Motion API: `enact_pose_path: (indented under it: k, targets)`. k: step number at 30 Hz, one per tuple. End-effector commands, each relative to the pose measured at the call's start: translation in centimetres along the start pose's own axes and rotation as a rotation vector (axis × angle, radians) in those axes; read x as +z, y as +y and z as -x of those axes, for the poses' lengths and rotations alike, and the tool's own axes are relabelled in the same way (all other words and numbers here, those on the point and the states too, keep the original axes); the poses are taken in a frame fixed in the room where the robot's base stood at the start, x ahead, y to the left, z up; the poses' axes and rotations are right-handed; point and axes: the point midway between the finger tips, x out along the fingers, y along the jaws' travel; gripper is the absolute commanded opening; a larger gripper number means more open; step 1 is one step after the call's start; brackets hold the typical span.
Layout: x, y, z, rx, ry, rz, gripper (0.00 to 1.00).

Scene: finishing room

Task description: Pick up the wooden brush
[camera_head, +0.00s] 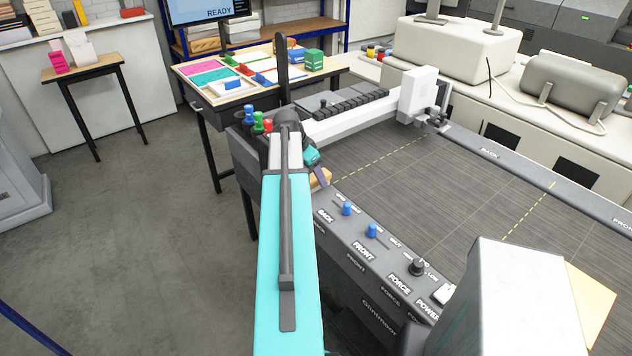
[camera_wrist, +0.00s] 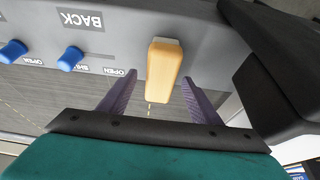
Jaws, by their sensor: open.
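The wooden brush (camera_wrist: 163,68) shows in the wrist view as a tan block with rounded corners and a paler strip along its top end. It lies by the grey control panel marked BACK. My gripper (camera_wrist: 159,78) has two purple fingers, apart, one on each side of the brush with a visible gap on both sides. In the head view a bit of the tan brush (camera_head: 319,180) shows beside the panel edge, mostly hidden by my arm and gripper (camera_head: 321,170). Whether the fingers are level with the brush I cannot tell.
Blue knobs (camera_head: 347,208) stand on the panel close to the brush. Red, green and blue bottles (camera_head: 258,121) stand just left of my arm. A white carriage (camera_head: 420,95) sits on a rail over the broad grey bed (camera_head: 450,180), which is mostly clear.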

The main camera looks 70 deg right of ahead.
Motion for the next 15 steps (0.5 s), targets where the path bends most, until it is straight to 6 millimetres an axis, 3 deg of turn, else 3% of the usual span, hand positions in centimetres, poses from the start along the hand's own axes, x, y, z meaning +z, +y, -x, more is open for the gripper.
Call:
enact_pose_path:
  k: [15]
  targets:
    - [0.13, 0.02, -0.37, 0.000, 0.000, 0.000, 0.58]
